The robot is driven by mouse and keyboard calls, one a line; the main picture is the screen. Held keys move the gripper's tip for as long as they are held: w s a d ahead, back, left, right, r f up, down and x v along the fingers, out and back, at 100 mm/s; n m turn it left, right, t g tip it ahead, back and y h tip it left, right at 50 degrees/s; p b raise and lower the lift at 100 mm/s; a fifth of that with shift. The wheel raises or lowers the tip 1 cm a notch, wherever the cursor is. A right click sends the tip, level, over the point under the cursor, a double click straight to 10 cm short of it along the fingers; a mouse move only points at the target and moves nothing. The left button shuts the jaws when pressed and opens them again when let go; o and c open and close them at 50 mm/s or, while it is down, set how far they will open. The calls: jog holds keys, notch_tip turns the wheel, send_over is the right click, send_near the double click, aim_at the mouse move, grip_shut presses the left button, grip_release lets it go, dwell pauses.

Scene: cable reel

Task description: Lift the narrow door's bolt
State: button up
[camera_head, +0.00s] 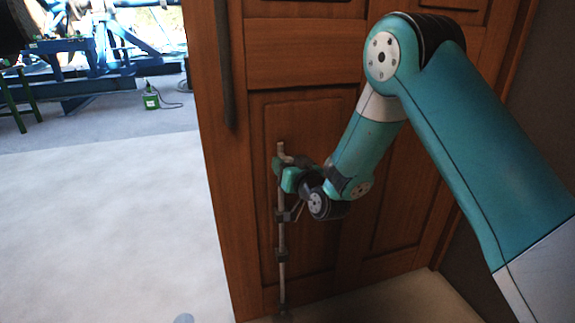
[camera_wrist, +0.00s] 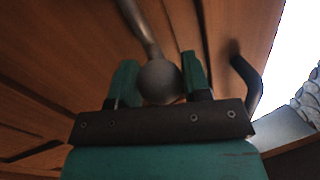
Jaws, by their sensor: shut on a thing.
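The narrow door (camera_head: 225,165) is brown panelled wood. Its bolt (camera_head: 282,240) is a thin upright metal rod on the door's face, running down through brackets to the floor, with a bent top. My gripper (camera_head: 285,172) is at the upper part of the bolt. In the wrist view, the gripper's green fingers (camera_wrist: 158,82) stand on both sides of the bolt's round knob (camera_wrist: 159,80), shut on it. The bolt's rod (camera_wrist: 138,22) runs away beyond the knob. In the head view, my gripper partly hides the knob.
A dark long door handle (camera_head: 223,65) hangs near the door's left edge; it also shows in the wrist view (camera_wrist: 246,82). Open pale floor (camera_head: 100,220) lies to the left. A dark wall (camera_head: 540,130) stands to the right. A green canister (camera_head: 150,97) and blue machinery stand far back left.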

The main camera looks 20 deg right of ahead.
jog(key=shift+w+r, duration=0.1)
jog(key=shift+r, duration=0.3)
jog(key=o, duration=1.3)
jog(key=shift+f, duration=0.1)
jog(key=shift+s+d+f+b, duration=0.1)
jog(key=shift+s+f+b, duration=0.2)
jog(key=shift+s+b, duration=0.35)
jog(key=s+d+b, duration=0.1)
jog(key=s+b, duration=0.4)
jog(key=b, duration=0.2)
jog(key=s+d+b, duration=0.1)
jog(key=s+b, duration=0.4)
jog(key=b, duration=0.2)
jog(key=s+d+b, duration=0.1)
jog(key=s+b, duration=0.5)
jog(key=b, duration=0.1)
jog(key=shift+d+r, duration=0.1)
jog(key=shift+r, duration=0.15)
